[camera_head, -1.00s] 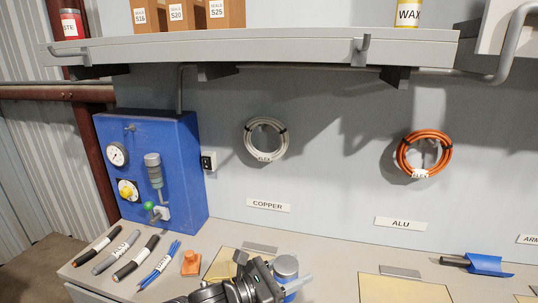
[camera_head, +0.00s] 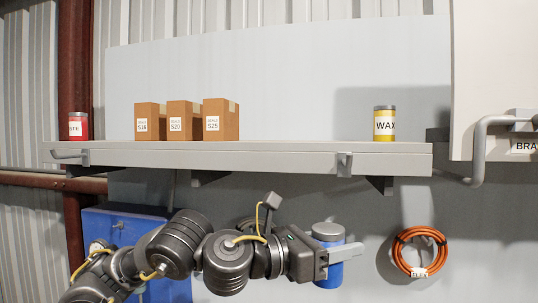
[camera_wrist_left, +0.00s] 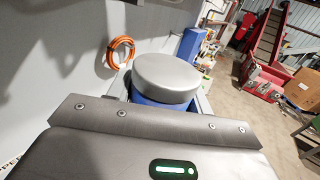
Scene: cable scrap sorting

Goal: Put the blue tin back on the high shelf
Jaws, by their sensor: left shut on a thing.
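The blue tin (camera_head: 328,272) has a grey lid and is upright in my left gripper (camera_head: 342,254), which is shut on it. In the head view it hangs in front of the wall, below the high shelf (camera_head: 270,158) and left of the orange cable coil. In the left wrist view the tin's grey lid (camera_wrist_left: 165,76) shows above the gripper body, with a strip of blue side under it. My right gripper is in neither view.
On the shelf stand a red tin (camera_head: 78,126) at the left, three cardboard boxes (camera_head: 187,121) and a yellow WAX tin (camera_head: 384,123). Bare shelf lies between boxes and WAX tin. Hooks and brackets stick out along the shelf. A cabinet (camera_head: 490,80) with a pipe handle is at the right.

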